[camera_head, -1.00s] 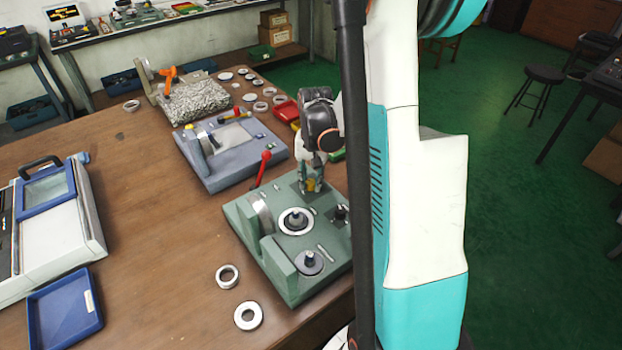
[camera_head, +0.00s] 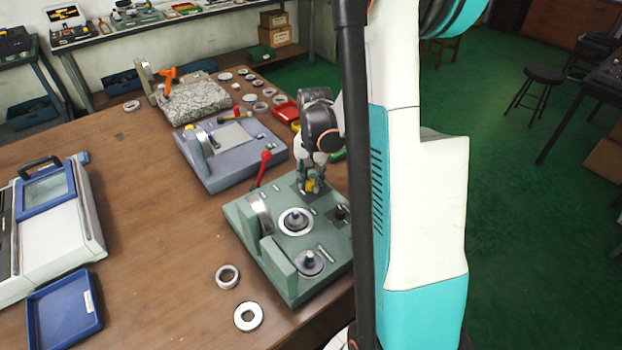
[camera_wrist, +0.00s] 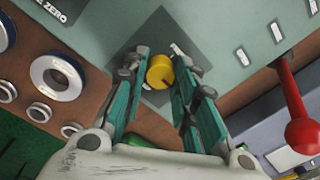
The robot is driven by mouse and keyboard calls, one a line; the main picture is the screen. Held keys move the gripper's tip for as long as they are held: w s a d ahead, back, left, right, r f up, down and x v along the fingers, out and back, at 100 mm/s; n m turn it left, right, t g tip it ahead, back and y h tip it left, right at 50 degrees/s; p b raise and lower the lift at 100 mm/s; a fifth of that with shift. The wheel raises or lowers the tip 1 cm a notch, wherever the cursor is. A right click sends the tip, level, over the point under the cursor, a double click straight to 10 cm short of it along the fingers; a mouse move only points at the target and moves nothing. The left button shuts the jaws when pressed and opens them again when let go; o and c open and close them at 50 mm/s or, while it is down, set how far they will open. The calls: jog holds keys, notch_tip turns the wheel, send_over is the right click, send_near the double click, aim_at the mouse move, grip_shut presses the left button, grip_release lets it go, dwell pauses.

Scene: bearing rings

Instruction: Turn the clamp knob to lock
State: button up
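The clamp knob is a small yellow cylinder (camera_wrist: 160,73) on a dark square patch of the green fixture (camera_wrist: 222,30). In the head view the yellow knob (camera_head: 311,186) shows at the fixture's far end, partly hidden by my gripper (camera_head: 312,178). In the wrist view my gripper (camera_wrist: 161,78) has one teal finger on each side of the knob. The fingers are apart, and small gaps seem to show beside the knob. I cannot tell whether either finger touches it. The green fixture also shows in the head view (camera_head: 240,215).
A red-balled lever (camera_head: 265,157) rises from the fixture's far left side. Loose bearing rings (camera_head: 248,317) lie in front. A grey-blue fixture (camera_head: 220,175) stands behind. A blue tray (camera_head: 65,313) lies at the left. The middle of the wooden table (camera_head: 150,225) is clear.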

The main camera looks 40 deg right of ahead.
aim_at(312, 182)
jog(key=shift+o, duration=1.2)
notch_tip(312, 182, up, 12)
jog(key=shift+s+d, duration=0.15)
jog(key=shift+s, duration=0.05)
